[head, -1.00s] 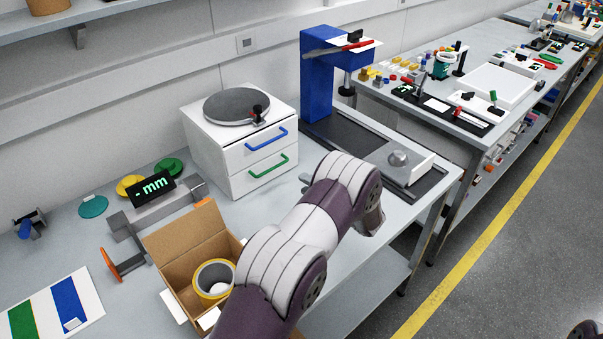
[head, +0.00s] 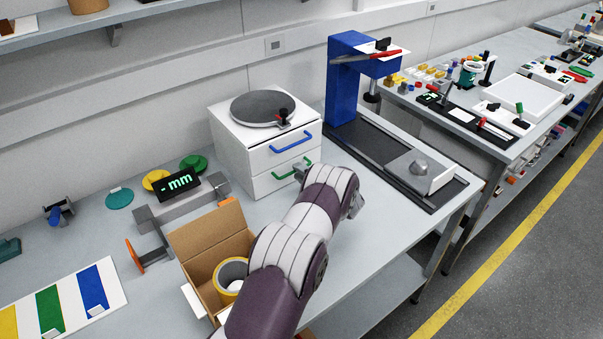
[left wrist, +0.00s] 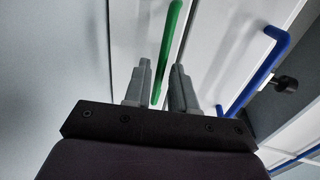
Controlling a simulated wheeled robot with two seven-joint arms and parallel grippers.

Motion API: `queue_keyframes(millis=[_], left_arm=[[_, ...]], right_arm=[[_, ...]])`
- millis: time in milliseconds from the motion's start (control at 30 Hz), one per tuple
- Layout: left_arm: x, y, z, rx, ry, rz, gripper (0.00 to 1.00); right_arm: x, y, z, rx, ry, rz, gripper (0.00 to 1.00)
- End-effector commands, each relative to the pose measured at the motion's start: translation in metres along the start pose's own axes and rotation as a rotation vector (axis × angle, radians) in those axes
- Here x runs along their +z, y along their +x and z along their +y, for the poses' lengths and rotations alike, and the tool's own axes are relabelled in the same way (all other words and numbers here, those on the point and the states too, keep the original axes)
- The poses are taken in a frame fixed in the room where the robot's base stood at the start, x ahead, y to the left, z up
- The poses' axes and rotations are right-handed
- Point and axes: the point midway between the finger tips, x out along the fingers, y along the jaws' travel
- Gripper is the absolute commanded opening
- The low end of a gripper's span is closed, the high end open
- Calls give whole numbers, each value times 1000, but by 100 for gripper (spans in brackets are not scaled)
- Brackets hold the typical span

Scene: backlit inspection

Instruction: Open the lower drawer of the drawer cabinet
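The white drawer cabinet (head: 232,150) stands on the bench. Its upper drawer has a blue handle (head: 291,142), and its lower drawer has a green handle (head: 288,171). Both drawers look shut. My left gripper is at the lower drawer front, mostly hidden behind my arm in the head view. In the left wrist view my left gripper (left wrist: 160,68) is open, with one finger on each side of the line of the green handle (left wrist: 170,45). Contact cannot be told. The blue handle (left wrist: 262,75) is to the right there. My right gripper is not in view.
A round dark plate (head: 262,107) lies on the cabinet. A blue stand (head: 343,85) with a dark base is right of it. A digital gauge (head: 177,183) lies left of the cabinet.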

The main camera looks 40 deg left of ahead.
Motion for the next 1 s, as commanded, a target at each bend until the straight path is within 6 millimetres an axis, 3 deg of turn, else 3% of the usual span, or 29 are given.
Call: queue_keyframes(millis=[33,67,1000], left_arm=[[0,0,0,0,0,0,7],[0,0,0,0,0,0,0],[0,0,0,1,1,0,0]], right_arm=[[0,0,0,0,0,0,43],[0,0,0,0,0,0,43],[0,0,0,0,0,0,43]])
